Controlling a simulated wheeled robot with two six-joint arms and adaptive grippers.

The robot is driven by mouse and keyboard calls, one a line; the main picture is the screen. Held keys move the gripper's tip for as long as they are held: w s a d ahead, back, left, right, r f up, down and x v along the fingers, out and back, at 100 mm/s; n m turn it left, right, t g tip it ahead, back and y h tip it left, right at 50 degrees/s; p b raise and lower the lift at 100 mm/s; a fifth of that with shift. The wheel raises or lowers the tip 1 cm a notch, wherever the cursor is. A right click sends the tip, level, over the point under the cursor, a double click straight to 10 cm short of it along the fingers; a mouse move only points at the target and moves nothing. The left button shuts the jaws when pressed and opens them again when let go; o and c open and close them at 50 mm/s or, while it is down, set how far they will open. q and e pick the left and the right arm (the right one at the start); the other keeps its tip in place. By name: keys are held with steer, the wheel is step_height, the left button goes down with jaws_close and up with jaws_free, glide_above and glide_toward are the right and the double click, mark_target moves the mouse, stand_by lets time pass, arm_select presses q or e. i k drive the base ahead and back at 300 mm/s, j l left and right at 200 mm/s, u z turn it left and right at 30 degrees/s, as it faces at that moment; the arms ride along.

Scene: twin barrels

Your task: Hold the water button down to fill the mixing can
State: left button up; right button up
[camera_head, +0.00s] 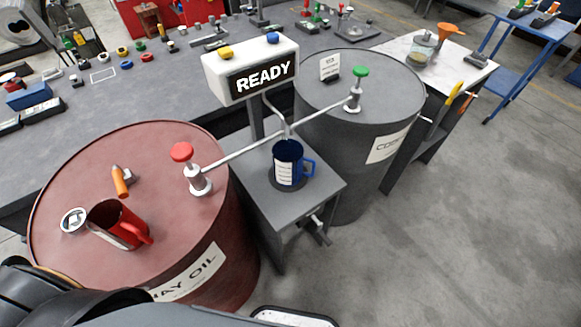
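A blue can (288,163) with a handle and a pale label stands upright on a round dark pad on the small grey stand, under a metal spout (286,130). Above it, a white box with a display (262,77) reads READY. A yellow button (225,52) and a blue button (272,37) sit on its top. I cannot read which one is marked water. The can's fill level cannot be made out. Neither gripper shows; only dark parts, probably of my own body, fill the bottom left.
A red barrel (95,185) carries a red-knobbed valve (195,168), a red cut-open mug (118,222) and an orange-handled tool (121,180). A grey barrel (395,100) carries a green-knobbed valve (355,90). Metal pipes join the valves to the spout.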

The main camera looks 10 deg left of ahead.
mark_target(272, 38)
steer(key=l+u, duration=0.15)
steer(key=l, duration=0.3)
steer(key=k+l+u, duration=0.15)
steer(key=l, duration=0.3)
steer(key=l+u, duration=0.2)
steer(key=l, duration=0.3)
steer(key=k+l+u, duration=0.15)
steer(key=l, duration=0.25)
